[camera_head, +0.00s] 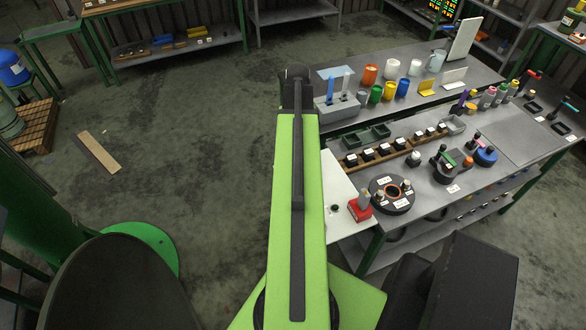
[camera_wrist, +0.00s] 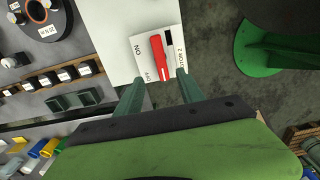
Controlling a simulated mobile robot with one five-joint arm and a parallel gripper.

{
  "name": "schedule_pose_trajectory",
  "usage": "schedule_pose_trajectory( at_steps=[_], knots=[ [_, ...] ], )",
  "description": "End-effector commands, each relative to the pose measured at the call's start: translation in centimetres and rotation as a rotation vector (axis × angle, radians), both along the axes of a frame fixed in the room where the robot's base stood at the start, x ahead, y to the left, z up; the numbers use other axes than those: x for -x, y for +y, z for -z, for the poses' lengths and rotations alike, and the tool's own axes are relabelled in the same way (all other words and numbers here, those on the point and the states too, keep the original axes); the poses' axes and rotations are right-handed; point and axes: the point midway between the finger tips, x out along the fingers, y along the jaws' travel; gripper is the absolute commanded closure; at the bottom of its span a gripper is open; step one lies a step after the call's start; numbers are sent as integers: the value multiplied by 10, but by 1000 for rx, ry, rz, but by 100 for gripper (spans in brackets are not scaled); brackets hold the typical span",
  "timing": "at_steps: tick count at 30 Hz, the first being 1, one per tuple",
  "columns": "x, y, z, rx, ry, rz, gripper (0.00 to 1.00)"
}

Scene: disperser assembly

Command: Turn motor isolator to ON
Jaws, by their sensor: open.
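The motor isolator is a white plate (camera_wrist: 171,43) with a red handle (camera_wrist: 157,55), seen in the wrist view. The plate is marked ON and OFF along its left side and MOTOR 2 on its right. The handle lies lengthwise along the plate, its near end close to the OFF mark. My gripper (camera_wrist: 160,77) is open, with its two dark green fingers apart on either side of the near end of the handle. I cannot tell whether they touch it.
The isolator is at the edge of a white board (camera_wrist: 103,35), also partly seen in the head view (camera_head: 341,183). Open floor is on the left.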

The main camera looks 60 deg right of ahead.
Motion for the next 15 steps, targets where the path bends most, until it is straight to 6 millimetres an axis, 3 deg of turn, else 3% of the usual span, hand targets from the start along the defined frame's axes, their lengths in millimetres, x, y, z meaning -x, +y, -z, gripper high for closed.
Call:
schedule_pose_trajectory(
  at_steps=[1,15],
  knots=[
    [0,0,23,0,0,0,55],
    [0,0,114,0,0,1,55]
  ],
)
